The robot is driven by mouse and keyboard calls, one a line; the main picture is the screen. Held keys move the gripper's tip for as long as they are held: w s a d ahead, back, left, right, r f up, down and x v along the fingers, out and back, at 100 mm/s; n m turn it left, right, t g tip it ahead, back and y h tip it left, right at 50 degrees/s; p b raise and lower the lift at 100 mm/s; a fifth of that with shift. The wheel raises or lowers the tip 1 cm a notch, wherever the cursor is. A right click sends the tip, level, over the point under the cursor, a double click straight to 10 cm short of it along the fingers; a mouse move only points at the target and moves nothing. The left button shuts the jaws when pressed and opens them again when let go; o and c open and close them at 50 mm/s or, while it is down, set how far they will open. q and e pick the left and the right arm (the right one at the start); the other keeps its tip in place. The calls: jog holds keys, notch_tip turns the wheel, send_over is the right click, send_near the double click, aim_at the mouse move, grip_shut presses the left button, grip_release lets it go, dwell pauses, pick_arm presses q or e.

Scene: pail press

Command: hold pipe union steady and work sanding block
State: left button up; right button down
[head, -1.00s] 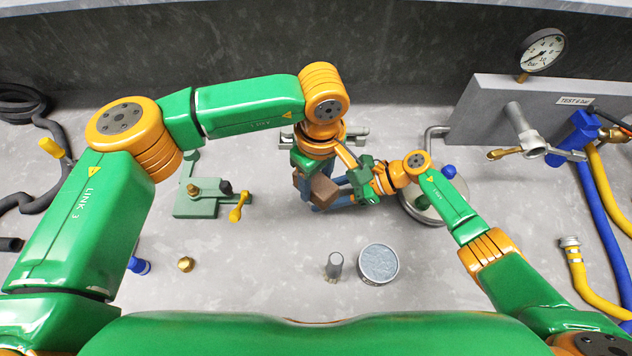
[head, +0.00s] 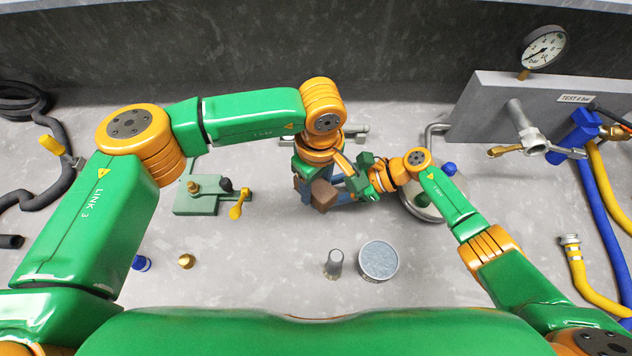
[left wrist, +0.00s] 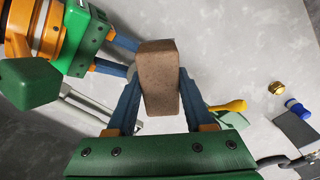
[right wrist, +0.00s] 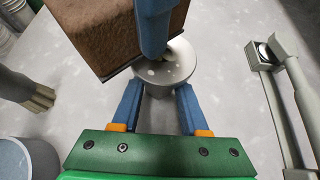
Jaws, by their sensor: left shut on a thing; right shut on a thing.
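The sanding block (head: 323,194) is a brown block in my left gripper (head: 317,186), near the middle of the head view. In the left wrist view the block (left wrist: 159,85) sits between the blue fingers, which are shut on it. My right gripper (head: 358,180) comes in from the right beside it. In the right wrist view its blue fingers are shut on the pale grey, round pipe union (right wrist: 163,72). The sanding block (right wrist: 95,30) is above the union there, and a left finger hides part of the union's top. The grippers mostly hide the union in the head view.
A grey tin (head: 379,262) and a small grey fitting (head: 333,265) stand in front. A green fixture (head: 198,205) with a yellow handle (head: 240,203) is at left, with a brass fitting (head: 186,261) nearby. A test panel (head: 480,110) and hoses are at right.

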pick_arm(q)
jog(key=shift+f, duration=0.7)
jog(key=shift+r, duration=0.1)
jog(key=shift+w+d, duration=0.4)
jog(key=shift+w, duration=0.15)
jog(key=shift+s+a, duration=0.4)
jog(key=shift+s, duration=0.25)
jog(key=shift+f, duration=0.2)
jog(key=shift+w, duration=0.1)
